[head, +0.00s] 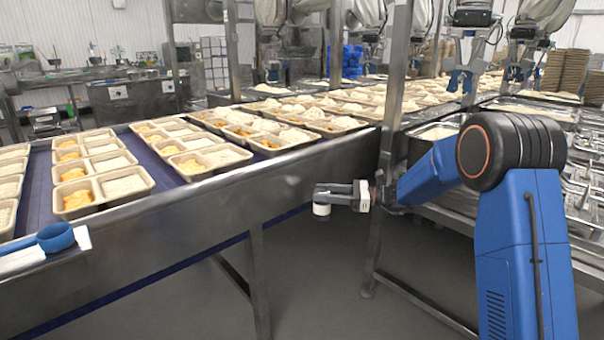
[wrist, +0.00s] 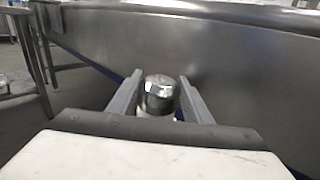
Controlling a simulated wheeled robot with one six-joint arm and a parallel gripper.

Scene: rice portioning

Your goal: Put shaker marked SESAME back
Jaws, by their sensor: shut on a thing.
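My gripper (head: 331,192) is shut on a small shaker. In the head view the shaker (head: 321,209) shows as a small white body just under the dark fingers, over the open floor in front of the conveyor's side. In the wrist view the shaker (wrist: 159,93) sits between the two grey fingers (wrist: 160,98), with a shiny metal cap and a little of its white body showing. Its marking cannot be read in either view. It is held clear of any surface, below the height of the conveyor belt.
A conveyor (head: 190,214) with a steel side carries several trays of food (head: 107,187). A steel post (head: 394,110) stands just behind my arm. Grey floor (head: 320,270) is open below my gripper.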

